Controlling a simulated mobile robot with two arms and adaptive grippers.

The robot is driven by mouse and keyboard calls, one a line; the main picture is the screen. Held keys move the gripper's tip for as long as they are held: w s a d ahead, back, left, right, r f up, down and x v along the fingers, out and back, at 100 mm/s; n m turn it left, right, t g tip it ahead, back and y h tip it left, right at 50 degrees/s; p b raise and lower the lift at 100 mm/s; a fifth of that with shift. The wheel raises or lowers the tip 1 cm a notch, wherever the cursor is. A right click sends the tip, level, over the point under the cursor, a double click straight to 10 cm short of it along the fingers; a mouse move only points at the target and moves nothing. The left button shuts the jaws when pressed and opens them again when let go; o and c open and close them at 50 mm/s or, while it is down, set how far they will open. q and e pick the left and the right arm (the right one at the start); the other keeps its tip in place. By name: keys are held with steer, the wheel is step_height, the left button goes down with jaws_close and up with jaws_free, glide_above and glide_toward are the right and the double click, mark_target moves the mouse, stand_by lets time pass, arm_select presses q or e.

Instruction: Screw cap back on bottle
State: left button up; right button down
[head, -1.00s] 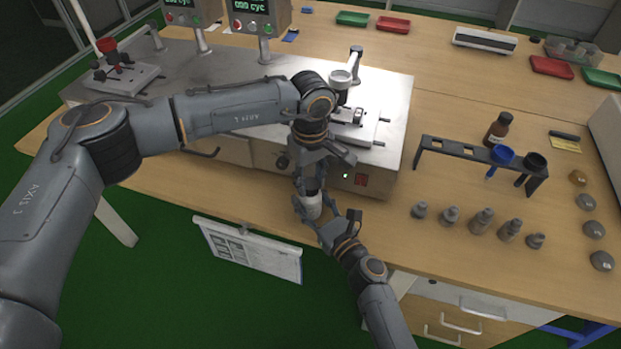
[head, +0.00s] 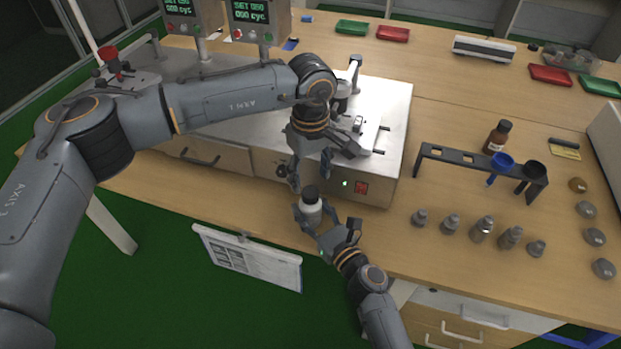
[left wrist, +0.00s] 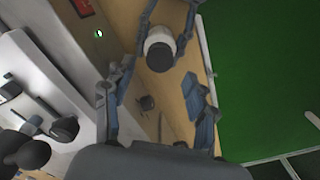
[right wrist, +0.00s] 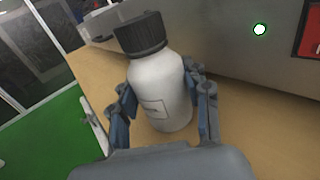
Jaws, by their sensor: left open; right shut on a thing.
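A white bottle (head: 311,211) with a black cap (head: 311,193) on its neck stands close to the table's front edge. My right gripper (head: 322,222) is shut on the bottle's body. The right wrist view shows the bottle (right wrist: 160,88) between the fingers, with the ribbed black cap (right wrist: 140,33) on top; it looks slightly tilted there. My left gripper (head: 312,172) is open and empty above the cap. In the left wrist view the cap (left wrist: 160,56) lies beyond the open fingers (left wrist: 160,105), apart from them. How tightly the cap sits cannot be told.
The metal test machine (head: 385,110) stands just behind the bottle. A clipboard (head: 250,258) hangs at the front edge.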

mark_target(310, 192)
arm_select(q)
steer(key=shift+c, duration=0.4)
steer(key=n, duration=0.4)
steer(key=shift+d+r, duration=0.1)
steer(key=shift+r, duration=0.25)
steer(key=n, duration=0.3)
steer(key=r+n, duration=0.1)
steer(key=n, duration=0.7)
steer(key=shift+r+n, duration=0.3)
steer(key=shift+r, duration=0.1)
steer(key=n, duration=0.3)
steer(key=r+n, duration=0.1)
steer(key=n, duration=0.1)
steer(key=shift+n, duration=0.4)
steer(key=shift+f, duration=0.1)
steer(key=shift+f, duration=3.95)
steer(key=shift+c, duration=0.2)
